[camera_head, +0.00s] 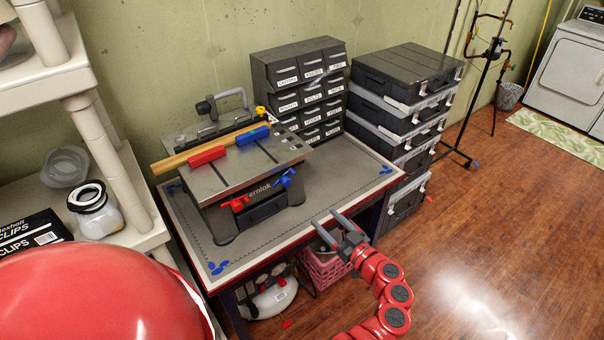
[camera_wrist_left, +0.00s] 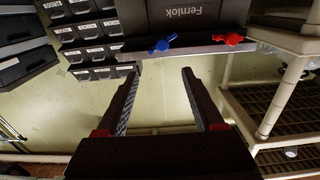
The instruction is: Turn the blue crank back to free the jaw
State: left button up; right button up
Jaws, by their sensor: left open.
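The clamping bench (camera_head: 215,180) stands on the worktable. The blue crank (camera_head: 285,178) sits at the right of its front, and the red crank (camera_head: 235,203) at the left. Both also show in the left wrist view, where the blue crank (camera_wrist_left: 162,44) lies left of the red crank (camera_wrist_left: 230,38). A red block (camera_head: 208,157) and a blue block (camera_head: 252,135) lie along a wooden strip (camera_head: 172,163) on the bench top. My left gripper (camera_head: 325,217) is open and empty near the table's front right edge, apart from the blue crank. My right gripper is not in view.
The worktable (camera_head: 300,200) has bare room right of the bench. Labelled drawers (camera_head: 300,85) stand behind it, stacked toolboxes (camera_head: 405,95) to the right. A pink basket (camera_head: 325,268) sits below the table edge. A shelf (camera_head: 115,165) with a jar (camera_head: 95,210) is left.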

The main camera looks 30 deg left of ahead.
pick_arm(q)
jog(key=p, duration=0.1)
send_near(288, 184)
jog(key=x, duration=0.8)
jog(key=shift+w+a+p, duration=0.15)
jog(key=shift+a+p, duration=0.05)
jog(key=shift+p, duration=0.2)
jog(key=shift+c, duration=0.3)
grip_shut()
